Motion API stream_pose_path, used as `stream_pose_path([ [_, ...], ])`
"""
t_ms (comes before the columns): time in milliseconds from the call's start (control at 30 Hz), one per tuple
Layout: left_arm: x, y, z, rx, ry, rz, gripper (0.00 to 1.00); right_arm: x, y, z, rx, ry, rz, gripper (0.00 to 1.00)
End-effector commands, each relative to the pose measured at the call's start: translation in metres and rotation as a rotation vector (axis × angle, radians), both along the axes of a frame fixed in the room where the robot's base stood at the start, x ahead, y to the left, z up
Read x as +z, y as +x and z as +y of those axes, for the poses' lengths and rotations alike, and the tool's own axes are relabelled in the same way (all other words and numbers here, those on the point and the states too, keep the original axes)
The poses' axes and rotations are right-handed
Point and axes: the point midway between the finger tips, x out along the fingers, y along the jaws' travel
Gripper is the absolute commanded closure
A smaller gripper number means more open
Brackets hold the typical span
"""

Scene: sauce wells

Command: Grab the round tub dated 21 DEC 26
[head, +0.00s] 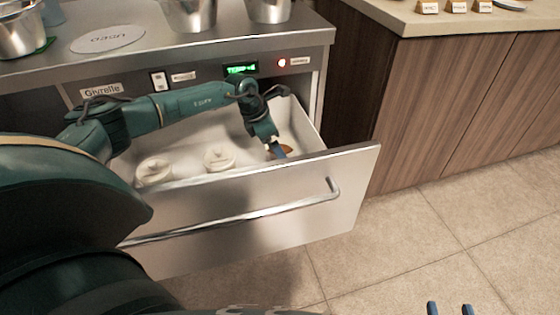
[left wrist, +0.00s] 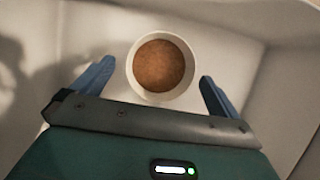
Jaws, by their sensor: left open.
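In the head view my left gripper (head: 277,149) reaches down into the open drawer (head: 262,202). A round white tub with a brown, grainy top (head: 287,149) is at its fingers and partly hidden by them. In the left wrist view the same tub (left wrist: 161,67) sits upright, with the open blue fingers (left wrist: 158,78) apart on either side. Two more round white tubs, (head: 154,171) and (head: 220,158), stand further left in the drawer. No date is readable on any tub. My right gripper (head: 450,309) shows only its two separated fingertips at the bottom edge.
The drawer's walls surround the tubs, and its front panel carries a long bar handle (head: 250,213). Metal containers (head: 190,14) stand on the counter above. A wooden cabinet (head: 450,110) is at the right. The tiled floor (head: 430,235) before it is clear.

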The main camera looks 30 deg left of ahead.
Motion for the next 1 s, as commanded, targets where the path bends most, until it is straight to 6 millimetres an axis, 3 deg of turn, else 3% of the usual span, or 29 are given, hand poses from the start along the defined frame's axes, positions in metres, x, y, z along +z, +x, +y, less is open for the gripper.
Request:
stream_pose_path([
  [33, -0.011, 0.003, -0.004, -0.001, -0.001, 0.000, 0.00, -0.004, 0.001, 0.001, 0.003, 0.001, -0.019, 0.60],
  [200, -0.027, 0.009, -0.009, 0.001, -0.002, 0.000, 0.00, -0.002, 0.002, 0.002, 0.009, 0.004, -0.063, 0.60],
  [467, -0.029, 0.010, -0.010, 0.001, -0.002, -0.001, 0.00, 0.000, 0.002, 0.003, 0.010, 0.005, -0.073, 0.60],
  [1000, -0.028, 0.010, -0.010, 0.001, -0.003, 0.000, 0.43, 0.000, 0.002, 0.003, 0.010, 0.006, -0.072, 0.60],
])
